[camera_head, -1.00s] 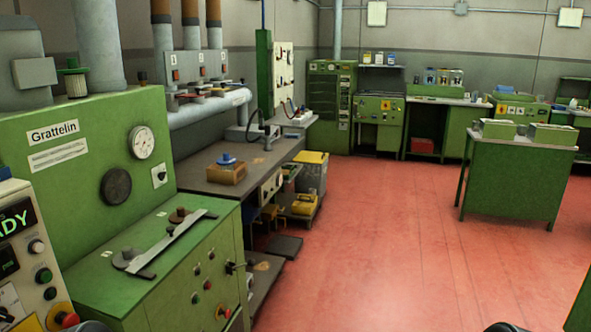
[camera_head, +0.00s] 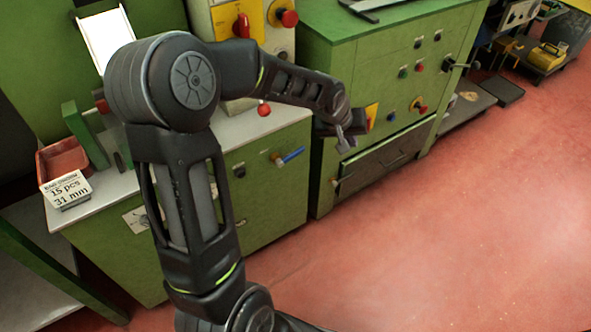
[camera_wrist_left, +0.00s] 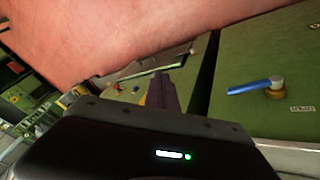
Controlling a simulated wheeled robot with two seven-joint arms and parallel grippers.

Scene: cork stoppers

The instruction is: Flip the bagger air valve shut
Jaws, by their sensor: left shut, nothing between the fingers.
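A valve with a blue lever (camera_head: 291,156) and a brass body (camera_head: 277,160) is on the front of the green cabinet below the white worktop. Its lever lies roughly level and points right in the head view. The blue lever (camera_wrist_left: 249,88) also shows at the right of the left wrist view, beside a small label too blurred to read. My left gripper (camera_head: 345,143) is shut and empty, to the right of the valve and apart from it. Its fingers also show in the left wrist view (camera_wrist_left: 162,92). My right gripper is out of view.
A red tray (camera_head: 62,158) and a "15 pcs 31 mm" card (camera_head: 66,189) sit on the worktop (camera_head: 115,195). A red-knobbed lever (camera_head: 263,109) stands over its edge. Another green cabinet (camera_head: 345,55) with buttons stands behind my gripper. The red floor (camera_head: 420,240) in front is clear.

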